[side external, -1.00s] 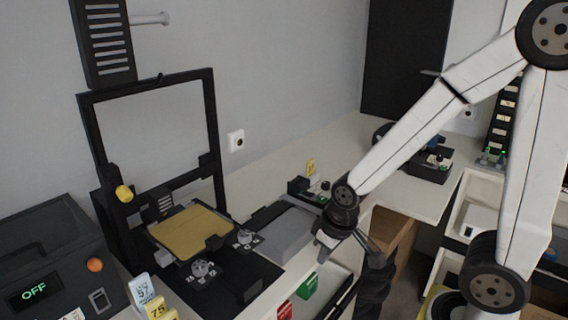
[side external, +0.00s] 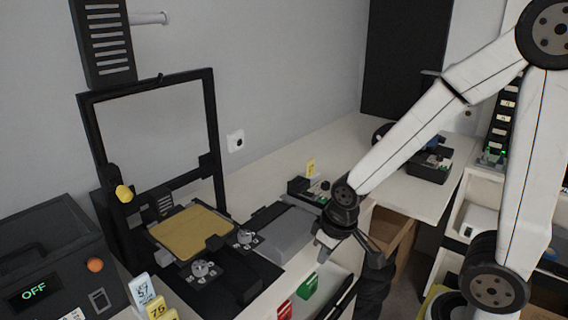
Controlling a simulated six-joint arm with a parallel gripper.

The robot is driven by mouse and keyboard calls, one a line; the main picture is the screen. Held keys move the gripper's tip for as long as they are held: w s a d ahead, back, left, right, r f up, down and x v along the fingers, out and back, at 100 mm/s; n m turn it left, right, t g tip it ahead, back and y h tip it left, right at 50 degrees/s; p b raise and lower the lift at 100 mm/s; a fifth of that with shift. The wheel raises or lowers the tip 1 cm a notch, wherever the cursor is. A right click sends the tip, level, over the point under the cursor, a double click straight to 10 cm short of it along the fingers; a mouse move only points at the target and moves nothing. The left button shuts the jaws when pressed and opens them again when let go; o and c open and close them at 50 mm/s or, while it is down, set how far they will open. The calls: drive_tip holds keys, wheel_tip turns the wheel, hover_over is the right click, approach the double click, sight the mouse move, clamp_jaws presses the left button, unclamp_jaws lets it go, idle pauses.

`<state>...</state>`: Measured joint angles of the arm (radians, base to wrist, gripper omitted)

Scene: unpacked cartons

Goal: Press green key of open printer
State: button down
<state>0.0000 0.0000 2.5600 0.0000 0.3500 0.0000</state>
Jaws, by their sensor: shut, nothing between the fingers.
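The open printer (side external: 216,152) is a black upright frame with a gold bed plate (side external: 192,231), at the left on the white bench. A green key (side external: 308,286) and a red key (side external: 284,311) sit on the bench's front face, right of and below the printer. My gripper (side external: 322,252) points down above the green key, slightly to its right in the side external view. It is shut and empty. A gap shows between the fingertips and the green key; depth is hard to judge. The fingers are small and partly hidden by the dark wrist.
A dark box reading OFF (side external: 50,270) with an orange knob stands at the left front, beside numbered tags (side external: 155,308). A grey slab (side external: 283,235) lies just left of my gripper. A small device (side external: 312,190) stands behind it.

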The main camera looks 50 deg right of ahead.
wheel_tip(320, 180, up, 6)
drive_tip(key=n+t+h, duration=0.3)
drive_tip(key=n+t, duration=0.2)
drive_tip(key=t, duration=0.1)
hover_over(325, 199)
drive_tip(key=shift+d+f, duration=0.1)
drive_tip(key=shift+f, duration=0.05)
drive_tip(key=shift+f, duration=0.25)
drive_tip(key=shift+f, duration=4.15)
